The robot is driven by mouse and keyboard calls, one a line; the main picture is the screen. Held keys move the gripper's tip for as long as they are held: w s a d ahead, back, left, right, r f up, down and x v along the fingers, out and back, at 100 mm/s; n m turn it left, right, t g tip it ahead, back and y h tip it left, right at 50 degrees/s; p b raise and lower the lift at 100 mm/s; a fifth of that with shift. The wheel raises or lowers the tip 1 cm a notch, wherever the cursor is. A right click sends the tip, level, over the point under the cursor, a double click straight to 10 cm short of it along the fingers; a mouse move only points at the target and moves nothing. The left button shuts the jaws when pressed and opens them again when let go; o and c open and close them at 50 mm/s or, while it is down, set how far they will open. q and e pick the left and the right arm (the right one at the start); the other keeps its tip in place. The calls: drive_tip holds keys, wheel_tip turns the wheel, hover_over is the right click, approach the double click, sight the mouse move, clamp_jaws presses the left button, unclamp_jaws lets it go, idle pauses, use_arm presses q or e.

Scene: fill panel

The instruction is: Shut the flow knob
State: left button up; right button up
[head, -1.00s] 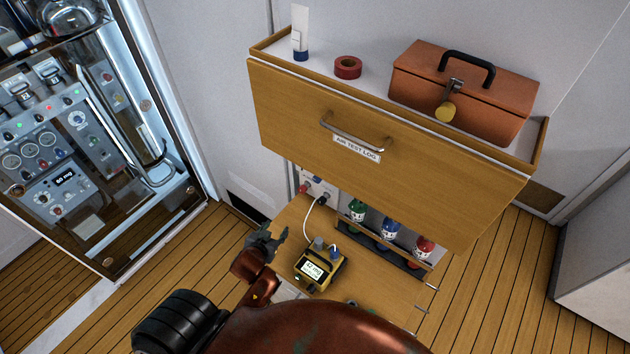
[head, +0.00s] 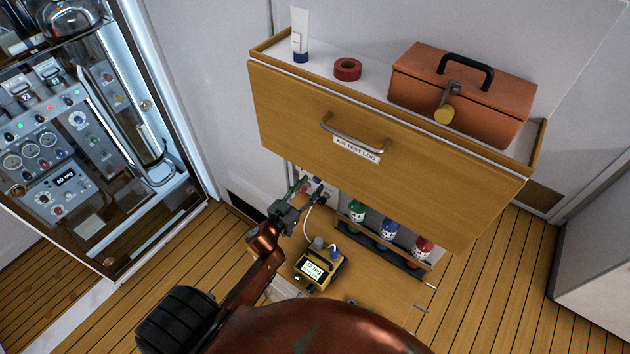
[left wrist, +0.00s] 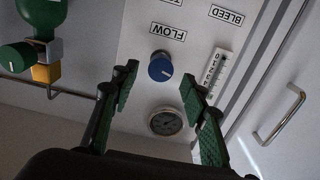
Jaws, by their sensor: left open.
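The flow knob (left wrist: 161,68) is a round blue knob with a white mark, on a pale panel beside the FLOW label (left wrist: 168,32), which reads upside down in the left wrist view. My left gripper (left wrist: 158,88) is open, its green-padded fingers to either side of the knob in that view, with nothing between them. I cannot tell how far short of the knob the fingertips are. In the head view my left gripper (head: 308,188) reaches toward the panel below the drawer and covers part of it. My right gripper is not in view.
A gauge (left wrist: 166,121), a tube scale (left wrist: 214,72) and a green cylinder (left wrist: 42,15) surround the knob. The wooden drawer (head: 370,150) overhangs the panel. A yellow meter (head: 319,268) and several bottles (head: 389,233) stand below it.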

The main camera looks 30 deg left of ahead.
sight(316, 180)
use_arm(q)
drive_tip(key=shift+w+d, duration=0.1)
drive_tip(key=shift+w, duration=1.45)
drive_tip(key=shift+c, duration=0.2)
clamp_jaws()
